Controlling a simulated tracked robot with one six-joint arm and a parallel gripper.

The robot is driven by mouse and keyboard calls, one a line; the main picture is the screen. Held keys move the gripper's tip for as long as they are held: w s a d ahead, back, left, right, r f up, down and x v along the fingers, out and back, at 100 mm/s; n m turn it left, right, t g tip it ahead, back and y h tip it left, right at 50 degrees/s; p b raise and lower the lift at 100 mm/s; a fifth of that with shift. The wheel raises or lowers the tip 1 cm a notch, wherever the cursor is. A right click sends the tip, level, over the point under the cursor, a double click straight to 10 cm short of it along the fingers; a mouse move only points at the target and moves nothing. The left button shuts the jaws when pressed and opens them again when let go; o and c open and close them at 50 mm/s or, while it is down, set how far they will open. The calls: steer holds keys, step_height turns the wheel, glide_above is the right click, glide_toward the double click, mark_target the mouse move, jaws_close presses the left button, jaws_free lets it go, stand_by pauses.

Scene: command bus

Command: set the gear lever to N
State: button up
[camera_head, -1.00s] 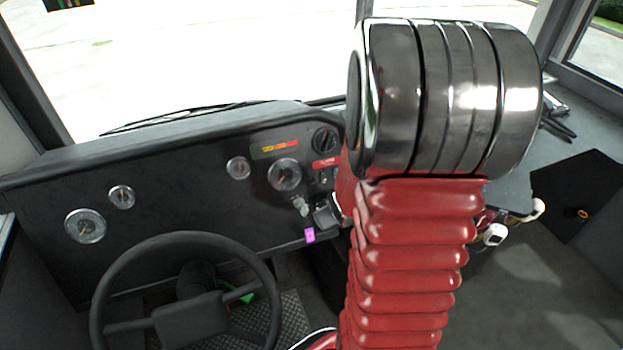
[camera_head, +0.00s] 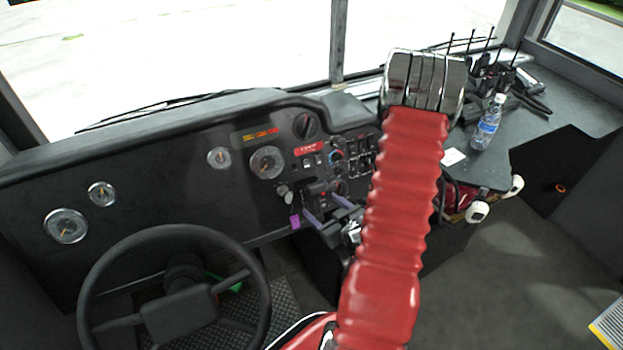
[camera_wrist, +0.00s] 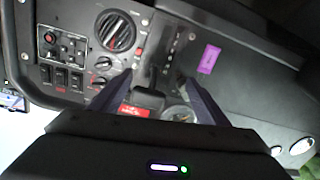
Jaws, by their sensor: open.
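The gear lever looks like a black handle (camera_wrist: 148,98) in the wrist view, seen between my two fingers, beside a dark slotted panel (camera_wrist: 166,55) with small marks too small to read. I cannot tell which position it is in, or whether the fingers touch it. In the head view the lever (camera_head: 318,188) is a small dark shape on the right part of the dashboard. My gripper (camera_head: 321,205) is open there, its purple fingers pointing at the dashboard on either side of the lever; it also shows in the wrist view (camera_wrist: 159,78).
The steering wheel (camera_head: 172,232) is at lower left. Switches and knobs (camera_head: 306,125) surround the lever. A water bottle (camera_head: 487,124) and radios stand on the right counter.

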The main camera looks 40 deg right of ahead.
steer(key=shift+s+a+r+m+t+h, duration=0.1)
steer(key=shift+s+r+m+t+h, duration=0.3)
steer(key=shift+s+t, duration=0.35)
steer(key=shift+s+a+r+m+t+h, duration=0.2)
steer(key=shift+s+r+m+t, duration=0.2)
steer(key=shift+s+r+t, duration=0.3)
steer(key=shift+s+a+r+m+t+h, duration=0.1)
steer(key=shift+s+r+m+t+h, duration=0.3)
steer(key=shift+s+t, duration=0.3)
steer(key=shift+w+d, duration=0.1)
steer(key=shift+w, duration=0.1)
steer(key=x, duration=1.3)
steer(key=shift+w, duration=0.3)
steer(key=shift+c, duration=0.4)
